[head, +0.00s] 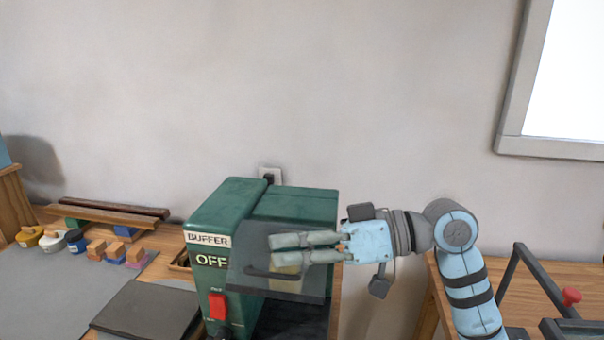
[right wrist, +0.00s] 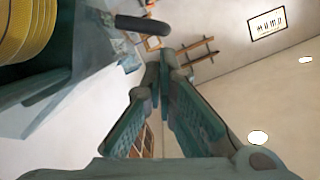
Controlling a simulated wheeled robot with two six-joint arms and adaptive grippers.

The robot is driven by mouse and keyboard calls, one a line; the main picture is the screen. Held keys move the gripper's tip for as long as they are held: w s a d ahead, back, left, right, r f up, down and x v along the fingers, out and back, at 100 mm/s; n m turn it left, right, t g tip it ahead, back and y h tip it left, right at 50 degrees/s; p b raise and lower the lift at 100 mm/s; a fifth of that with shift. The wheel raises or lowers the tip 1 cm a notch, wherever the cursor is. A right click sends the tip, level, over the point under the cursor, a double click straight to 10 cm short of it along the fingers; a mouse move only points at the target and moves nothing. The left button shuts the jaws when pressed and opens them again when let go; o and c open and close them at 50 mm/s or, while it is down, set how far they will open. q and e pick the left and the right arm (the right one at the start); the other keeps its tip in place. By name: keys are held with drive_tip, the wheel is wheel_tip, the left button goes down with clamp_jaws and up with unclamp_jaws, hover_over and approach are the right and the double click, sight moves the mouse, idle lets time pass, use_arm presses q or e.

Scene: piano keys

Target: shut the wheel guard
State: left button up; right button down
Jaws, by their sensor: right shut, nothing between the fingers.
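The green buffer machine (head: 215,215) stands on the bench with a BUFFER label, an OFF sign and a red switch (head: 217,306). Its see-through wheel guard (head: 250,283) slopes across the front opening and carries a dark curved handle (head: 262,273). The yellow wheel shows through the guard, and in the right wrist view (right wrist: 28,30) at upper left. My right gripper (head: 275,248) is shut and empty, its fingers pointing left in front of the guard, near the handle. The handle (right wrist: 143,25) lies just beyond the fingertips in the wrist view; I cannot tell whether they touch. My left gripper is out of view.
A dark grey flat slab (head: 145,312) lies left of the machine. Several small coloured blocks and pots (head: 75,240) stand farther left. A wall socket (head: 270,175) is behind the machine. A dark frame with a red knob (head: 571,297) stands at the right.

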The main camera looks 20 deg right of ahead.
sight(287, 288)
drive_tip(key=f+n+b, duration=0.1)
drive_tip(key=f, duration=0.1)
drive_tip(key=f+n+t+b, duration=0.1)
drive_tip(key=f+n+b, duration=0.1)
drive_tip(key=f, duration=0.1)
drive_tip(key=f+n+h+b, duration=0.1)
drive_tip(key=f, duration=0.1)
drive_tip(key=shift+s+a+f+n+t+b, duration=0.15)
drive_tip(key=shift+s+n+t+b, duration=0.05)
drive_tip(key=shift+n+t+b, duration=0.1)
drive_tip(key=shift+w+f+b, duration=0.2)
drive_tip(key=shift+f+b, duration=0.2)
drive_tip(key=shift+f, duration=0.35)
